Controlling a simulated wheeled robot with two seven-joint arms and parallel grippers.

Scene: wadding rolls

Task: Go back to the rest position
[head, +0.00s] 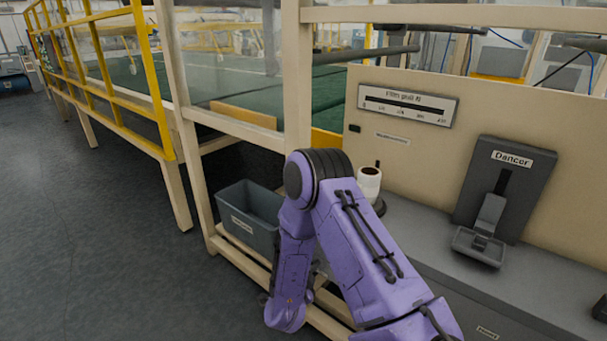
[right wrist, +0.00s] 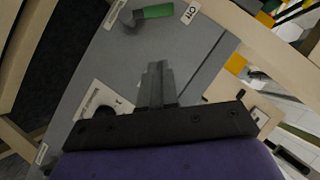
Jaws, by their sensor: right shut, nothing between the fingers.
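My right arm is the purple one in the head view, bent at the elbow in front of the machine frame, its lower part hanging down. Its fingers cannot be made out there. In the right wrist view my right gripper (right wrist: 157,78) is shut with nothing between its fingers, in front of a grey surface (right wrist: 85,75). My left gripper is in neither view.
A grey bin (head: 235,227) stands inside the beige frame (head: 190,185), left of my arm. A white roll (head: 369,181) stands behind the elbow. The Dancer unit (head: 505,190) is at right on the grey counter (head: 425,237). The floor (head: 85,230) at left is clear.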

